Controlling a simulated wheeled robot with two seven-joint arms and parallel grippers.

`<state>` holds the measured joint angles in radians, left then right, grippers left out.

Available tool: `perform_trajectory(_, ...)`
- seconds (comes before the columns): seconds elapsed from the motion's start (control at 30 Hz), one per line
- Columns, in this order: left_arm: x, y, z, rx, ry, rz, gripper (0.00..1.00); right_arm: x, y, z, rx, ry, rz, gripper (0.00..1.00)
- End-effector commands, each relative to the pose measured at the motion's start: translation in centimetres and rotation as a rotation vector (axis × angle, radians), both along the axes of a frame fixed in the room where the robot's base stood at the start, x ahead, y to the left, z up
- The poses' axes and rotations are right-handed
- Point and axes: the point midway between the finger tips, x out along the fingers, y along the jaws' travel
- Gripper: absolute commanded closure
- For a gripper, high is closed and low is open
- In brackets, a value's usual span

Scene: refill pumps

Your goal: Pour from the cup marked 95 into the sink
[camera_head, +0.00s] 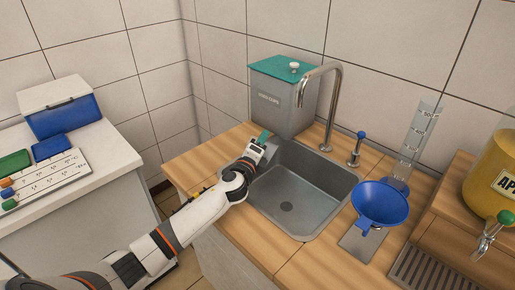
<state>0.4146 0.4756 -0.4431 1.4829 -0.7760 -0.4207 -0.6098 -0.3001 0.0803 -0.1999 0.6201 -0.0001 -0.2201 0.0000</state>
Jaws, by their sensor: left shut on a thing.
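The grey metal sink (317,185) is set into the wooden counter, its basin empty with a dark drain. My left gripper (262,142) is at the sink's back left corner, close to the rim. It is shut on a small teal thing (265,136), mostly hidden by the fingers. I cannot tell whether this is the cup, and no 95 mark can be read. My right gripper is not in view.
A grey used-cups bin (268,104) with a teal lid stands behind the sink. The curved faucet (335,100) rises at the back. Right are a blue funnel (380,203), a graduated cylinder (415,140) and a yellow dispenser (492,178). A white side table (95,190) stands left.

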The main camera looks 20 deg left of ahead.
Motion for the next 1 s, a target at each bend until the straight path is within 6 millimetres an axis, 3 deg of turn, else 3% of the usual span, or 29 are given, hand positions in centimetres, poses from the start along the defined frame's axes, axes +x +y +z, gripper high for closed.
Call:
perform_trajectory(0.1, -0.1, 0.7, -1.4, -0.17, 0.0, 0.001, 0.74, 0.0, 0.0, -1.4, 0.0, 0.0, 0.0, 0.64)
perform_trajectory(0.3, -0.1, 1.7, -1.4, -0.4, -0.006, 0.001, 0.74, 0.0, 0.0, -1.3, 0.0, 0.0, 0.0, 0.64)
perform_trajectory(0.8, -0.1, 6.6, -1.6, -1.601, -0.025, 0.004, 0.74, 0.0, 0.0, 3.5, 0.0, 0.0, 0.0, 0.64)
perform_trajectory(1.0, -0.1, 7.3, -2.1, -1.808, -0.028, 0.001, 0.74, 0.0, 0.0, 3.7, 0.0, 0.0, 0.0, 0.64)
